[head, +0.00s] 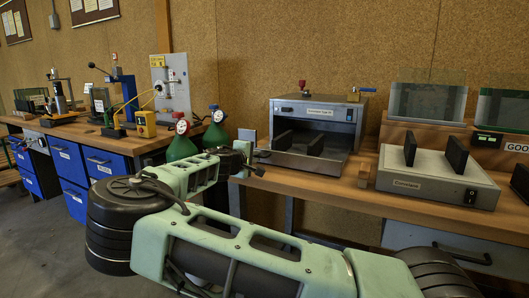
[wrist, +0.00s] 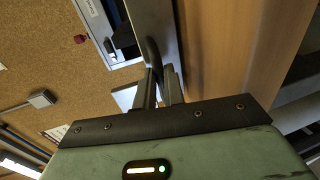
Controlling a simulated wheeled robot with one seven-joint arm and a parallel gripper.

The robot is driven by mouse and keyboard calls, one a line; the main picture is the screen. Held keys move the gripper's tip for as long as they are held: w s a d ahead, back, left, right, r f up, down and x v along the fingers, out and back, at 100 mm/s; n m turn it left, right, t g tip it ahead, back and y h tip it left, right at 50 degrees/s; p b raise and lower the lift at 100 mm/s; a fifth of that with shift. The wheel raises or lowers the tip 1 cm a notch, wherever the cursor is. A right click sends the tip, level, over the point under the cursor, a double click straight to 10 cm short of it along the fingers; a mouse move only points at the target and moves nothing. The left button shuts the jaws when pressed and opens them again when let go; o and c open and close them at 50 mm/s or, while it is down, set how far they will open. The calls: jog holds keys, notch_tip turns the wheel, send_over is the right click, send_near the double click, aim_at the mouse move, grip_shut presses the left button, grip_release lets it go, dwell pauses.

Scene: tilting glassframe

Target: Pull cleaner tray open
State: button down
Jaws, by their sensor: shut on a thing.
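The cleaner (head: 318,111) is a grey metal box with an open front on the right bench in the head view. My gripper (head: 260,156) is at the left front corner of the tray. In the wrist view the fingers (wrist: 159,88) are close together on a dark, narrow handle-like part (wrist: 152,52) beside a grey metal plate (wrist: 158,22). The exact contact is small and partly hidden by the fingers.
A light grey device (head: 430,182) with two black uprights stands right of the cleaner on the wooden bench (head: 345,187). Two green bottles (head: 182,148) stand to the left.

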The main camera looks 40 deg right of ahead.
jog(key=shift+f+v, duration=0.2)
jog(key=shift+v, duration=0.7)
jog(key=shift+f+v, duration=0.2)
jog(key=shift+v, duration=0.75)
jog(key=c, duration=1.5)
grip_release()
jog(key=shift+a, duration=0.1)
jog(key=v, duration=1.7)
jog(key=shift+s+p, duration=0.15)
jog(key=shift+p, duration=0.3)
jog(key=shift+a, duration=0.1)
